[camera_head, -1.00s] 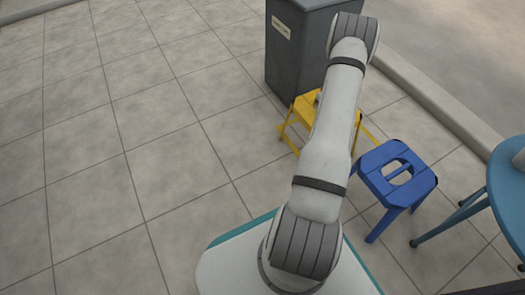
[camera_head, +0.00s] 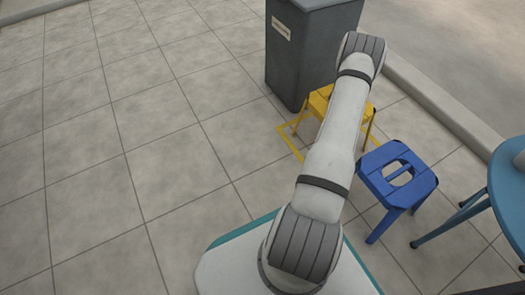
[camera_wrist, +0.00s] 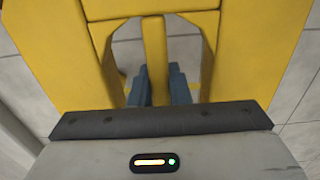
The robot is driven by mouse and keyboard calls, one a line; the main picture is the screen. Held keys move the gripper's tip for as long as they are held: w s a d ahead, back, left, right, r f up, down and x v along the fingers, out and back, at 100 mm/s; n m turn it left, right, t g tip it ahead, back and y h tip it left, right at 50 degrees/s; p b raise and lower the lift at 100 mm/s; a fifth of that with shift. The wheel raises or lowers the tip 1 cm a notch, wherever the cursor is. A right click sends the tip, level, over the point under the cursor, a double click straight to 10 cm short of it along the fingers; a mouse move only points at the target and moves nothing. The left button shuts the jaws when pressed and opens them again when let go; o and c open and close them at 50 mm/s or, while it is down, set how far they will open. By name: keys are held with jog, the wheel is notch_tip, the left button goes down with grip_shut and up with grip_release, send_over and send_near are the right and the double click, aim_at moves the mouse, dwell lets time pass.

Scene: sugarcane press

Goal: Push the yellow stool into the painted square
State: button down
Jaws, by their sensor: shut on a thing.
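The yellow stool (camera_head: 321,105) stands upright in front of the grey bin, partly hidden behind my arm in the head view. In the wrist view its seat (camera_wrist: 60,50) fills most of the picture, with a middle bar between two openings. My gripper (camera_wrist: 159,78) has one finger on each side of that bar and is shut on it. In the head view my gripper is hidden behind the arm.
A blue stool (camera_head: 374,165) stands close on the right of my arm. A blue round table (camera_head: 507,195) is at the right edge. The grey bin (camera_head: 292,65) stands right behind the yellow stool. A kerb (camera_head: 430,100) runs behind on the right. Tiles on the left are clear.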

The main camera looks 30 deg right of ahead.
jog(key=shift+d, duration=0.1)
jog(key=shift+d, duration=0.9)
jog(key=c, duration=1.4)
grip_release()
jog(key=shift+r, duration=0.15)
notch_tip(320, 180, up, 10)
jog(key=p, duration=0.5)
